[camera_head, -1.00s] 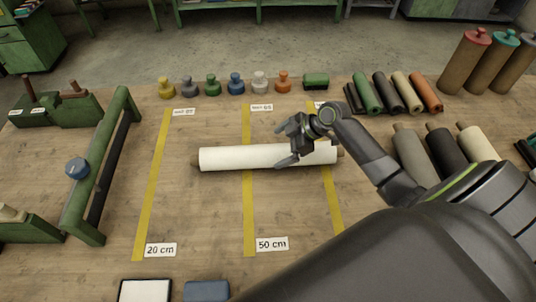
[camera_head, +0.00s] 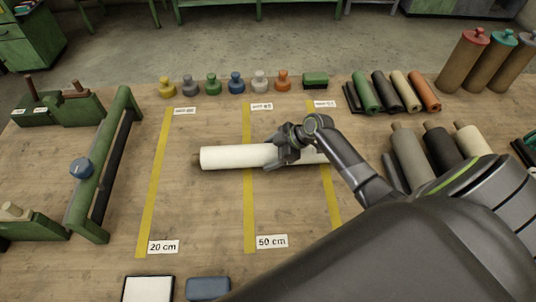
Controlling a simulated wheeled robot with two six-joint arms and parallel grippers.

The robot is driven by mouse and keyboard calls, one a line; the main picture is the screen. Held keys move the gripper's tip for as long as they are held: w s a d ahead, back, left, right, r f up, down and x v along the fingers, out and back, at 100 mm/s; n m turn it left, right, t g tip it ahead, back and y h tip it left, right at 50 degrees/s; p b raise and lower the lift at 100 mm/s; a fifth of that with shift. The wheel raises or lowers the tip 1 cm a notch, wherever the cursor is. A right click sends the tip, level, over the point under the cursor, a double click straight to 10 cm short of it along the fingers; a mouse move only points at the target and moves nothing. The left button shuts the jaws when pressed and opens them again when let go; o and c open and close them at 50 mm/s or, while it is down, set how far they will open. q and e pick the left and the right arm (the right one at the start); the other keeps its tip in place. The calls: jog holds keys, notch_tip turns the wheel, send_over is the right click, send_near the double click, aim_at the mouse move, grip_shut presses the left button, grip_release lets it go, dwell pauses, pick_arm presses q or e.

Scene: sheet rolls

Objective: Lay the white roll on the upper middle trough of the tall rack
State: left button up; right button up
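The white roll (camera_head: 228,157) lies level across the wooden table, over the middle yellow strip, with a brown core end showing at its left. My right gripper (camera_head: 276,154) is at the roll, right of its middle. Its fingers reach to the roll's far and near sides, but I cannot tell whether they press on it. The gripper and forearm hide part of the roll's right half. My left gripper is not in view. I cannot make out a tall rack with troughs in this view.
A green frame (camera_head: 113,133) with a dark bar stands at the left. Several coloured knobbed weights (camera_head: 236,83) line the back. Several rolls lie at the right, including a grey one (camera_head: 408,157). A white pad (camera_head: 148,289) lies in front.

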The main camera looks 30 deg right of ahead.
jog(key=c, duration=1.2)
jog(key=shift+w+r, duration=0.1)
jog(key=shift+c, duration=0.7)
